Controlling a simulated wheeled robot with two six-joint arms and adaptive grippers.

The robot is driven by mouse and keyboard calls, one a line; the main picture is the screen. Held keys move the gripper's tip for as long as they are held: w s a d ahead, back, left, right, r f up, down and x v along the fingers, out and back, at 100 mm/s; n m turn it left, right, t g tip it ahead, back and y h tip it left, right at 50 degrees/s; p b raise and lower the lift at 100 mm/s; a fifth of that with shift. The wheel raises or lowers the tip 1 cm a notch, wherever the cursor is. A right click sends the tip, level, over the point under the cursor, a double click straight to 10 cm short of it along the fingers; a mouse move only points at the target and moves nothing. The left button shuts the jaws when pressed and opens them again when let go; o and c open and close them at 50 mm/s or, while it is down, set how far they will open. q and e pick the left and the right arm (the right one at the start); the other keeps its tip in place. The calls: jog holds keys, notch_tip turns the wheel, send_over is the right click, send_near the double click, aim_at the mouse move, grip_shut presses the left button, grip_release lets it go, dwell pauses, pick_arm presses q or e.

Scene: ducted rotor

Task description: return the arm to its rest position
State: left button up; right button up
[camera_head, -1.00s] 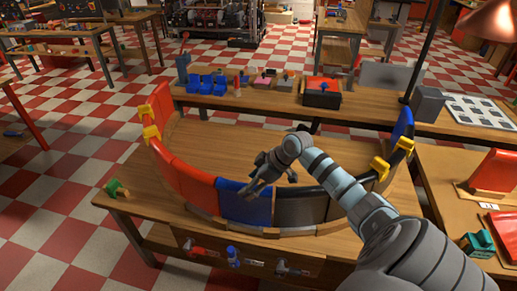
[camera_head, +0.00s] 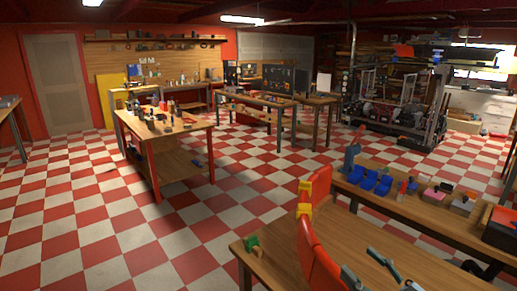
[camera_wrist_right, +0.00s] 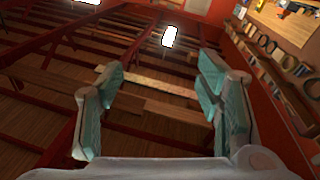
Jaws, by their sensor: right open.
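My right gripper (camera_head: 360,261) shows only in part at the bottom edge of the head view, its grey fingers in front of the ring's wooden table (camera_head: 279,252). In the right wrist view my right gripper (camera_wrist_right: 162,95) has its two teal-padded fingers wide apart with nothing between them. Behind them are the ceiling's wooden boards and red beams, so the gripper points upward. Most of the right arm is outside the head view. My left gripper is in neither view.
The red curved wall segment (camera_head: 318,255) with yellow clamps (camera_head: 304,210) stands on the near table. A green block (camera_head: 252,243) lies at its corner. A workbench (camera_head: 165,125) stands farther left. Checkered floor between is clear.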

jog(key=s+d+f+m+g+h, duration=0.2)
jog(key=s+d+f+m+h, duration=0.4)
jog(key=d+f+m+h, duration=0.5)
jog(key=s+a+f+n+g+y, duration=0.1)
jog(key=s+a+f+n+g, duration=0.1)
jog(key=s+a+f+g, duration=0.65)
jog(key=s+a+f+n+g+y, duration=0.1)
jog(key=s+a+f+n+g, duration=0.15)
jog(key=s+a+f, duration=0.65)
jog(key=s+d+f+g, duration=0.1)
jog(key=s+d+f, duration=0.15)
jog(key=f, duration=0.45)
jog(key=s+d+f+g, duration=0.15)
jog(key=d+f, duration=0.25)
jog(key=f, duration=0.4)
jog(key=s+f, duration=1.3)
jog(key=s, duration=0.1)
jog(key=shift+s+d+m, duration=0.15)
jog(key=shift+s+m, duration=0.1)
jog(key=shift+m, duration=0.2)
jog(key=shift+f+g, duration=0.1)
jog(key=shift+g, duration=0.15)
